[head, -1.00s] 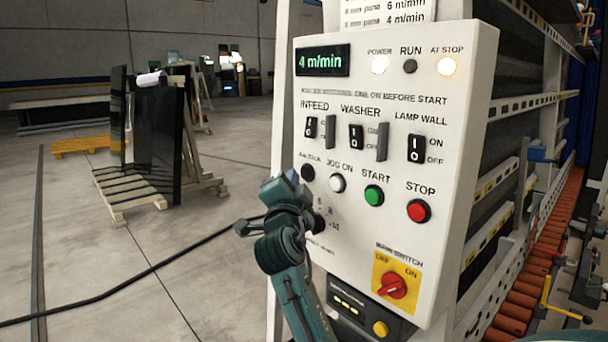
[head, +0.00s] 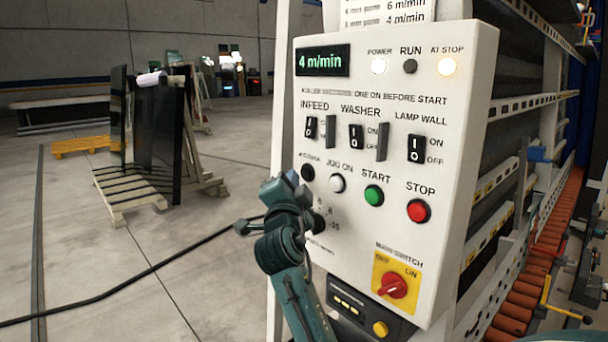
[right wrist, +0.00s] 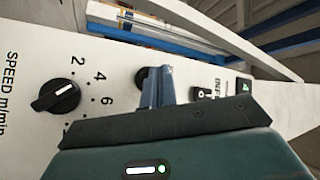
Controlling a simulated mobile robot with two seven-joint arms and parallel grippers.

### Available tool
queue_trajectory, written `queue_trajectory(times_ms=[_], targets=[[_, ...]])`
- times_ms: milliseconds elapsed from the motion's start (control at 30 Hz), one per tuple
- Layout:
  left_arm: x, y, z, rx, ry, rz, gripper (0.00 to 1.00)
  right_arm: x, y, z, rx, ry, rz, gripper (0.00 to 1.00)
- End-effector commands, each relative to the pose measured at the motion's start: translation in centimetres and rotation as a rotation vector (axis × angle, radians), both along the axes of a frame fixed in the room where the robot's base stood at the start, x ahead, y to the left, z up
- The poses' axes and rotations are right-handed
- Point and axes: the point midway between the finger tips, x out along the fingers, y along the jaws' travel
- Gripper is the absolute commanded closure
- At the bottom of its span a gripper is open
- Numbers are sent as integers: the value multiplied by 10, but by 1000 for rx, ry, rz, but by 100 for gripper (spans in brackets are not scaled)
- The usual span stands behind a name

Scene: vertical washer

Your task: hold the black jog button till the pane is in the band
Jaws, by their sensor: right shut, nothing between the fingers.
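The black jog button (head: 307,172) is on the left of the white control panel (head: 455,120), beside the white JOG ON button (head: 337,183). My right gripper (head: 291,183) is just below and left of it in the head view. In the right wrist view, the shut, empty fingers (right wrist: 160,84) overlap the black button (right wrist: 147,74), partly hiding it. I cannot tell whether they touch or press it. I cannot make out the task's pane or the band. My left gripper is not in view.
A green START button (head: 374,195), red STOP button (head: 419,211) and main switch (head: 394,285) are nearby. The speed knob (right wrist: 56,96) sits left of the fingers in the wrist view. Orange rollers (head: 540,255) run at the right.

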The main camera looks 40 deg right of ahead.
Motion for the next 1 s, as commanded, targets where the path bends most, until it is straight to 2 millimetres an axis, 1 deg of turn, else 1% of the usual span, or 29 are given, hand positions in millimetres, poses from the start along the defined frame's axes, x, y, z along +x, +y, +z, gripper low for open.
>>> queue_trajectory(times_ms=[433, 700, 1000], targets=[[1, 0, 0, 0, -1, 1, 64, 0, 0, 0, 0, 0, 0, 100], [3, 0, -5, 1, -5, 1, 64, 1, -8, 0, 1, -2, 0, 100], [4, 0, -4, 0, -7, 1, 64, 1, -9, 0, 0, 0, 0, 100]])
